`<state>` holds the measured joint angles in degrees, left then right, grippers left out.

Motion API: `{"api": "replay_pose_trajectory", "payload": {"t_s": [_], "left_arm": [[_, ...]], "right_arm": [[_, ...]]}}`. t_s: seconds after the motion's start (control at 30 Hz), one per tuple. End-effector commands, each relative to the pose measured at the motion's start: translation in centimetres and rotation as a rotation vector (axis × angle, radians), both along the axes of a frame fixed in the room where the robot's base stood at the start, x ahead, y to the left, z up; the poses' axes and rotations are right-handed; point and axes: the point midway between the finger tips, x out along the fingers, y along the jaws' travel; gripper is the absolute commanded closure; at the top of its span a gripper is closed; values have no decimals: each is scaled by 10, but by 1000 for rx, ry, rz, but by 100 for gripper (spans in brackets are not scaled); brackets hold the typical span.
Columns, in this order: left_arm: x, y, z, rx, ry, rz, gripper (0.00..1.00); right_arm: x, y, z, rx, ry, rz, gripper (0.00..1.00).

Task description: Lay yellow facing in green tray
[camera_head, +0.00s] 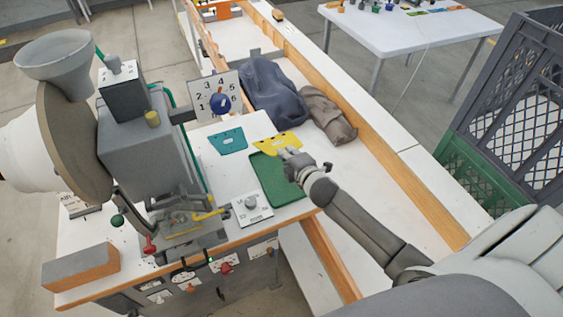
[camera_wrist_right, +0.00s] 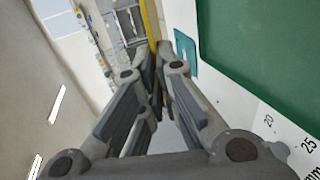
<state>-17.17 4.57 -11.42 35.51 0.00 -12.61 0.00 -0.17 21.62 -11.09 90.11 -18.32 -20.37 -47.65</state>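The yellow facing (camera_head: 273,145) is a flat plate with holes, seen at the far edge of the green tray in the head view. In the right wrist view it shows nearly edge-on as a yellow strip (camera_wrist_right: 152,22) running out from between the fingertips. My right gripper (camera_head: 287,153) is shut on its near side; the fingers hide part of it. I cannot tell its exact height above the surface. The green tray (camera_head: 268,182) lies just below and beside the gripper, and it fills the upper right of the wrist view (camera_wrist_right: 275,45). My left gripper is not in view.
A teal facing (camera_head: 228,140) lies on the white bench left of the yellow one. The grey press (camera_head: 150,140) stands to the left. Dark bags (camera_head: 272,92) lie behind.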

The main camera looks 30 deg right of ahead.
Motion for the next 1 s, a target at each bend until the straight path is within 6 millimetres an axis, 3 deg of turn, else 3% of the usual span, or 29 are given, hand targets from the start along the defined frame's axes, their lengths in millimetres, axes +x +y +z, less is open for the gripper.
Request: {"api": "replay_pose_trajectory", "payload": {"t_s": [0.37,0.8,1.0], "left_arm": [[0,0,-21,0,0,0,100],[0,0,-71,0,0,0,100],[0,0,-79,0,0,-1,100]], "right_arm": [[0,0,-27,2,1,-1,100],[0,0,-79,0,1,1,100],[0,0,-88,1,1,1,100]]}}
